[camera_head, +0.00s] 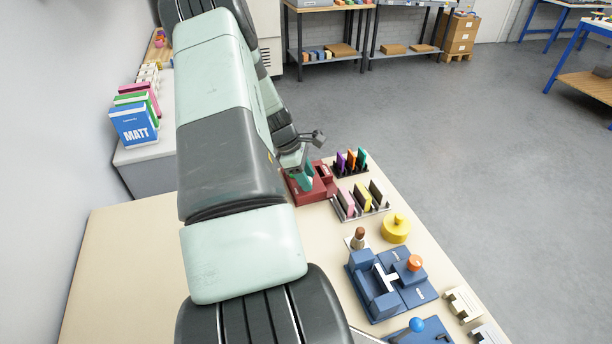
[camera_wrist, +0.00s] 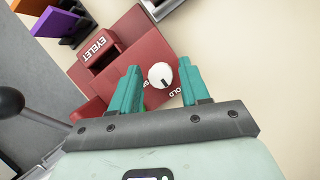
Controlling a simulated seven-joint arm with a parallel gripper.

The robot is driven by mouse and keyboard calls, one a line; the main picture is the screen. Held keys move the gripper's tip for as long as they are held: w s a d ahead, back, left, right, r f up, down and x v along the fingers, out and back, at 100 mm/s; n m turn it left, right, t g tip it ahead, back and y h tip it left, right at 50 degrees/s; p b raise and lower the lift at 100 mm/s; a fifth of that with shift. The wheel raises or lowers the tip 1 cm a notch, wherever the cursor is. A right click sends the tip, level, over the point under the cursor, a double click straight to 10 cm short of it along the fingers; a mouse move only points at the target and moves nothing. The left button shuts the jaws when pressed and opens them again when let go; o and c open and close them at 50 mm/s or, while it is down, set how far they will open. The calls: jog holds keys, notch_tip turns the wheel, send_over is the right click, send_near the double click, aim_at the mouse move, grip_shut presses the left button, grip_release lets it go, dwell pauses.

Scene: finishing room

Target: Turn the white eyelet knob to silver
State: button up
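The white eyelet knob (camera_wrist: 161,75) is a round dial on the red eyelet machine (camera_wrist: 152,42), which is labelled EYELET. A short dark mark on the knob points toward the lower right of the wrist view, roughly toward lettering that reads "OLD", partly hidden. The silver label cannot be read. My gripper (camera_wrist: 160,67) is open, with one teal finger on each side of the knob and gaps visible between. Whether the fingers are level with the knob or above it is unclear. In the head view my gripper (camera_head: 304,171) is over the red machine (camera_head: 318,190), and the knob is hidden.
A black ball-ended lever (camera_wrist: 10,101) is at the left of the wrist view. Racks with coloured pieces (camera_head: 350,163) (camera_head: 361,201), a yellow round container (camera_head: 396,229) and a blue press (camera_head: 372,287) stand along the table. The table (camera_head: 120,260) is clear left of my arm.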

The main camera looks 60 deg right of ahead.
grip_shut()
jog(key=shift+d+m, duration=0.1)
jog(key=shift+m, duration=0.3)
jog(key=m+y, duration=0.1)
jog(key=m, duration=0.2)
jog(key=shift+d+m+y, duration=0.1)
jog(key=shift+m+y, duration=0.3)
jog(key=m+y, duration=0.1)
jog(key=m, duration=0.3)
jog(key=shift+m+y, duration=0.3)
jog(key=shift+y, duration=0.1)
jog(key=m+t+y, duration=0.1)
jog(key=m, duration=0.3)
jog(key=shift+d, duration=0.15)
jog(key=m+t, duration=0.1)
jog(key=m, duration=0.1)
jog(key=m+y, duration=0.1)
jog(key=m, duration=0.1)
jog(key=shift+s+m+t, duration=0.1)
jog(key=shift+m+t, duration=0.2)
jog(key=shift+t, duration=0.1)
jog(key=shift+o, duration=1.2)
grip_release()
